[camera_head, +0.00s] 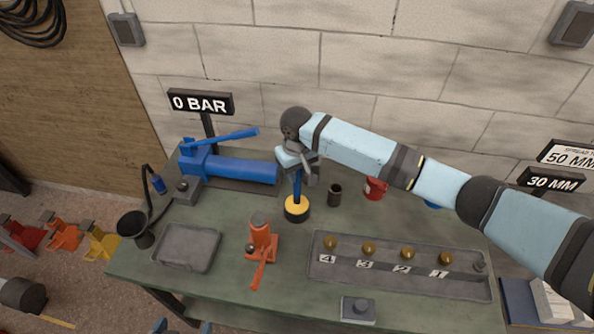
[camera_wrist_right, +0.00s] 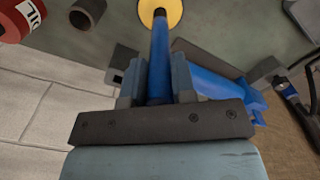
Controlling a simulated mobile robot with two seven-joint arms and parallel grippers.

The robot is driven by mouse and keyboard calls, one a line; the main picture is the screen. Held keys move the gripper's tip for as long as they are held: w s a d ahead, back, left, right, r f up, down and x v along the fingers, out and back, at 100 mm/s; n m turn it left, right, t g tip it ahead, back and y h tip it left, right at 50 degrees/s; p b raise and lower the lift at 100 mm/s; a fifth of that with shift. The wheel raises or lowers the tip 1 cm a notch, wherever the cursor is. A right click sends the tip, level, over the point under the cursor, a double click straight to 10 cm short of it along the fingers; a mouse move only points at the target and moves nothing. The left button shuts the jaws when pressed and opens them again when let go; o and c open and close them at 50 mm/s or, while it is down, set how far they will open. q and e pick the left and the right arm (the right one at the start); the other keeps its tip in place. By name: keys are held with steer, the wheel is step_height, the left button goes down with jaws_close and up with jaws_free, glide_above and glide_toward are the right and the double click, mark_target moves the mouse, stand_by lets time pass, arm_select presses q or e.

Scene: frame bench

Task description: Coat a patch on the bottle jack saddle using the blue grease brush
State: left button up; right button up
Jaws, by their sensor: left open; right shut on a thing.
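The orange bottle jack (camera_head: 262,245) stands upright near the front middle of the bench, with its grey saddle (camera_head: 259,218) on top and free of any tool. My right gripper (camera_head: 297,175) is shut on the blue handle of the grease brush (camera_head: 297,190), also seen between its fingers (camera_wrist_right: 158,80) in the right wrist view (camera_wrist_right: 158,60). The brush points down to a black pot with a yellow top (camera_head: 297,208), behind and right of the jack. Its bristles are hidden or too small to tell. My left gripper (camera_head: 183,326) barely shows at the bottom edge, open and away from the jack.
A blue pump (camera_head: 235,170) lies behind left under a "0 BAR" sign (camera_head: 201,103). A grey tray (camera_head: 187,250) and black funnel (camera_head: 134,226) are at left. A long numbered tray (camera_head: 400,283) with brass balls fills the right front. A dark cup (camera_head: 335,194) and red mug (camera_head: 375,188) stand behind.

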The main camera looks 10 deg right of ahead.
steer(key=shift+f, duration=0.5)
stand_by(0.6)
steer(key=shift+s+f+p, duration=0.1)
steer(key=shift+f+p, duration=0.05)
steer(key=shift+p, duration=0.3)
stand_by(2.1)
steer(key=shift+r+p, duration=2.45)
steer(key=shift+r, duration=1.15)
